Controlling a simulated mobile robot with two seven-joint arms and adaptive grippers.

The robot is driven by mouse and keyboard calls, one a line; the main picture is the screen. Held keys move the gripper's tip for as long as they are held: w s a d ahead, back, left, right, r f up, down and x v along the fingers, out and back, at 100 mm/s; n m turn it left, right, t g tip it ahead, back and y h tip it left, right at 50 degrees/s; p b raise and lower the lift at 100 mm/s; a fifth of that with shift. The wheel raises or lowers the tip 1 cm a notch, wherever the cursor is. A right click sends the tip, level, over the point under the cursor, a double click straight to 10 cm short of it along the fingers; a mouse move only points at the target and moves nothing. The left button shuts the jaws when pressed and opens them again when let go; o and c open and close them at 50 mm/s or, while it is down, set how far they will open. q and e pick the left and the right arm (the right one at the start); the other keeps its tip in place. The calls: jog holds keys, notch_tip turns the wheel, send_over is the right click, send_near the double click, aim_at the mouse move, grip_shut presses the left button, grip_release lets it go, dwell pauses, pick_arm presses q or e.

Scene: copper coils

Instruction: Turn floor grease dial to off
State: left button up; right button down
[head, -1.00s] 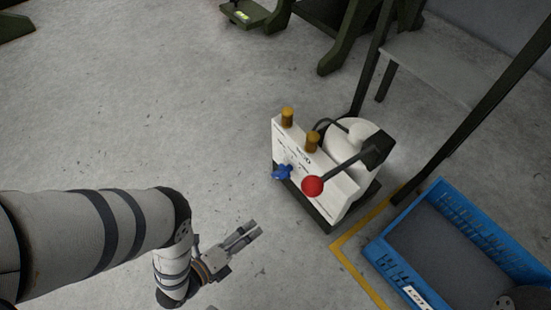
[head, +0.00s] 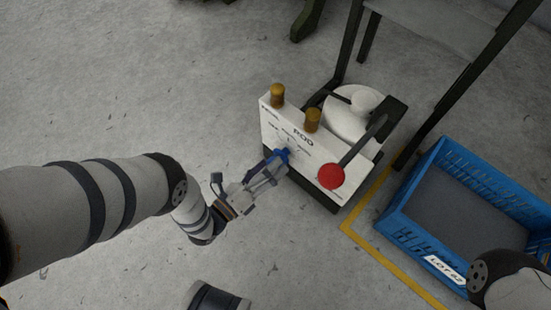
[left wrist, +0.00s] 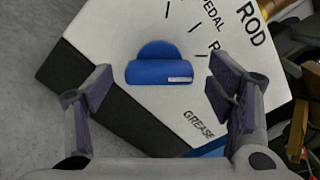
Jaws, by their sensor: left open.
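The blue dial (head: 282,154) sits on the white front panel (head: 300,146) of a floor grease unit. In the left wrist view the dial (left wrist: 160,70) lies between and beyond my fingers, with a pale mark on its bar near the right end. Panel lettering (left wrist: 200,126) reads "GREASE", "ROD" and "PEDAL", with tick lines around the dial. My left gripper (head: 270,170) is open in front of the dial, a finger on either side of it. I cannot tell whether the fingers touch it. It also shows in the left wrist view (left wrist: 165,95). My right gripper is not visible.
A lever with a red ball (head: 331,176) stands right of the dial. Two brass caps (head: 312,120) top the panel, and a white tank (head: 352,118) is behind. A blue crate (head: 405,235) lies right, past a yellow floor line (head: 385,262). Floor at left is clear.

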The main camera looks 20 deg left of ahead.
pick_arm(q)
jog(key=shift+x, duration=1.4)
jog(key=shift+a, duration=0.1)
jog(key=c, duration=1.2)
jog(key=shift+n, duration=0.3)
jog(key=shift+o, duration=0.2)
jog(key=n, duration=0.7)
jog(key=shift+f+n+b, duration=0.15)
jog(key=shift+n+b, duration=0.15)
jog(key=shift+b, duration=0.05)
jog(key=n, duration=0.3)
jog(key=shift+f+n, duration=0.1)
jog(key=shift+n, duration=2.1)
